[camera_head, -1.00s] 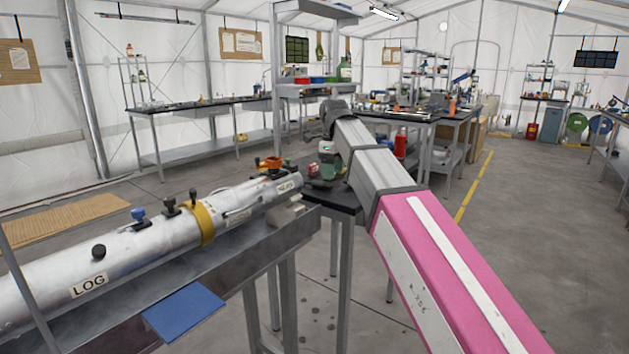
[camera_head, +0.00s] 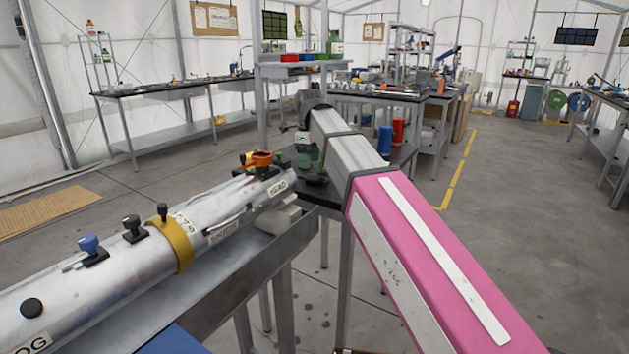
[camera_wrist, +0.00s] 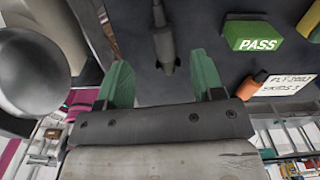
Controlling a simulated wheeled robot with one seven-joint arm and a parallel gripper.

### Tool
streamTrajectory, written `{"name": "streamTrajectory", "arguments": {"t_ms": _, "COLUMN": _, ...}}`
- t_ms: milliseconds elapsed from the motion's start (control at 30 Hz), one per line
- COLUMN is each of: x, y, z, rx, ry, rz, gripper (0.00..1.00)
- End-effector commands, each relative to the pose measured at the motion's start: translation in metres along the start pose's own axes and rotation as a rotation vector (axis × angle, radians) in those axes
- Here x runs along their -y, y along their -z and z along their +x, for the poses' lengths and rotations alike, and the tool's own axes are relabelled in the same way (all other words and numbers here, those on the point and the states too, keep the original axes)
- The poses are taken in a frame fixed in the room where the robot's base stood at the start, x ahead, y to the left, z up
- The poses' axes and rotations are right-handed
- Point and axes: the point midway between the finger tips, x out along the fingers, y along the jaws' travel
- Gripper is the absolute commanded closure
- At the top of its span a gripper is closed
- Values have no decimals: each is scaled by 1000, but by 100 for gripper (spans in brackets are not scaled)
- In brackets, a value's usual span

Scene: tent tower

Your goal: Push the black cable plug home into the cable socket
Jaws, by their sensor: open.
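My gripper (camera_wrist: 162,80) is open in the wrist view, its two green fingers apart. A slim dark piece (camera_wrist: 162,40) lies beyond and between the fingertips; it looks like a plug on a cable, and no finger visibly touches it. A silver tube (camera_head: 215,215) lies on the left in the head view. It carries a blue knob (camera_head: 89,243), black knobs (camera_head: 133,228), a gold band (camera_head: 175,246) and an orange fitting (camera_head: 262,158) near its far end. I cannot tell which part is the cable socket.
In the wrist view, a green PASS block (camera_wrist: 258,33), an orange piece (camera_wrist: 248,88) and a lettered card (camera_wrist: 287,85) are on the right; a large grey rounded body (camera_wrist: 30,70) is on the left. Blue (camera_head: 385,141) and red (camera_head: 398,132) cylinders stand behind my arm. Floor at right is clear.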

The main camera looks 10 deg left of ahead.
Motion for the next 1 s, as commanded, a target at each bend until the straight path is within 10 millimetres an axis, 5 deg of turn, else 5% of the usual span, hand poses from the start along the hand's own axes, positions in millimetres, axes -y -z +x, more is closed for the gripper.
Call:
{"name": "streamTrajectory", "arguments": {"t_ms": 600, "x": 4, "y": 3, "z": 59, "rx": 0, "ry": 0, "rz": 0, "gripper": 39}}
{"name": "streamTrajectory", "arguments": {"t_ms": 867, "x": 4, "y": 2, "z": 62, "rx": 1, "ry": 1, "rz": 0, "gripper": 39}}
{"name": "streamTrajectory", "arguments": {"t_ms": 1000, "x": 4, "y": 2, "z": 62, "rx": 1, "ry": 1, "rz": 0, "gripper": 84}}
